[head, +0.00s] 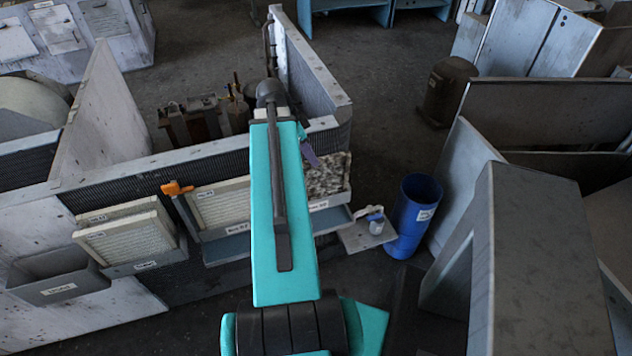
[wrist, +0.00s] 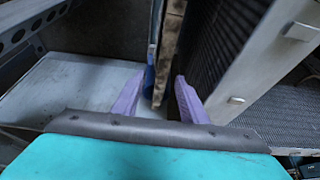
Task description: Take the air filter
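A dirty, speckled air filter (head: 327,178) stands in a holder on the housing wall, partly hidden by my arm in the head view. Cleaner cream filters in frames stand further left, one in the middle slot (head: 222,205) and a pair in the left holder (head: 127,240). In the wrist view, my gripper (wrist: 159,88) is open, its purple fingers apart. The brown edge of the dirty filter (wrist: 169,50) shows between them, with gaps on both sides. In the head view a purple finger (head: 310,155) hangs just above this filter. Contact cannot be told.
A blue bin (head: 414,215) stands right of the holders, beside a small shelf (head: 366,236) with a white and blue item. A grey tray (head: 58,282) hangs at the left. The ribbed housing wall (wrist: 222,50) is close to the right finger. Grey panels (head: 540,250) fill the right.

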